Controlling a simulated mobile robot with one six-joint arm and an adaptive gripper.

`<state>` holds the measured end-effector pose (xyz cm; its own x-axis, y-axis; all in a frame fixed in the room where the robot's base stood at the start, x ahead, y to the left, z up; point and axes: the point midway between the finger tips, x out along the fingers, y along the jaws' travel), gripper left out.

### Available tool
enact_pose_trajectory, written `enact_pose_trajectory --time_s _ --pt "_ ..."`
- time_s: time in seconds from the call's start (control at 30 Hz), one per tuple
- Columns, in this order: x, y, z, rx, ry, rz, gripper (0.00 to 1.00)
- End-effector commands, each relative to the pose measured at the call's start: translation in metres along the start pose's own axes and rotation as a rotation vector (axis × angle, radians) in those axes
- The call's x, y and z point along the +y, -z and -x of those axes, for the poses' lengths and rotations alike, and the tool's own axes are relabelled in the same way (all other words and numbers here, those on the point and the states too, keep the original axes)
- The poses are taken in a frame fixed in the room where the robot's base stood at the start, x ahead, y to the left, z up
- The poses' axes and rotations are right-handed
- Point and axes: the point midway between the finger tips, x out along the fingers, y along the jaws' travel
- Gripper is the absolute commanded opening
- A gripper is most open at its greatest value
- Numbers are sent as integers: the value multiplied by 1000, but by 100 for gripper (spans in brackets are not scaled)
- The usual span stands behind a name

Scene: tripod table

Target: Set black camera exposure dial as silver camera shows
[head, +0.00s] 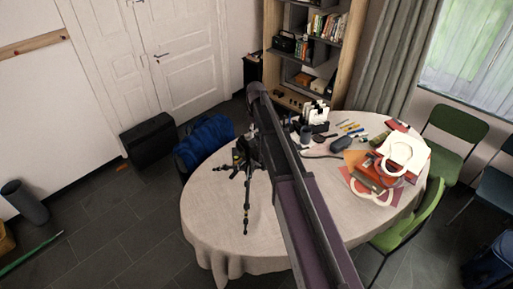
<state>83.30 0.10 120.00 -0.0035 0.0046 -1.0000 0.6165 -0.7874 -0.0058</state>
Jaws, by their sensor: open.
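A small black tripod (246,205) stands with its legs spread on the cloth of the round table (215,215), left of the table's middle. Dark gear with a small yellowish spot sits at its head, too small to tell whether it is a camera. My arm crosses the picture from the bottom and bends down over the tripod. My gripper (243,157) seems to be among the dark parts at the tripod head, open, its fingers hard to separate from them. I cannot tell whether it touches anything. No silver camera and no exposure dial can be made out.
The table's right side holds books (372,176), white ring-shaped pieces (404,153), a dark pouch (342,144), a mug (305,134) and pens. Green chairs (410,220) stand at the right. A blue bag (205,138) lies behind the table's left edge. The front-left cloth is clear.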

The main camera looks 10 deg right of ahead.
Motion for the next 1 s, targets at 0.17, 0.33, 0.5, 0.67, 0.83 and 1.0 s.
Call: enact_pose_trajectory --time_s 0.17,0.33,0.5,0.67,0.83,1.0 --pt "0 0 -18 0 0 0 61" --pt "0 0 -30 0 0 0 61" --pt "0 0 -43 0 0 1 61" --pt "0 0 -55 0 0 1 61" --pt "-1 0 -65 0 0 1 61" --pt "-1 0 -70 0 0 1 61"
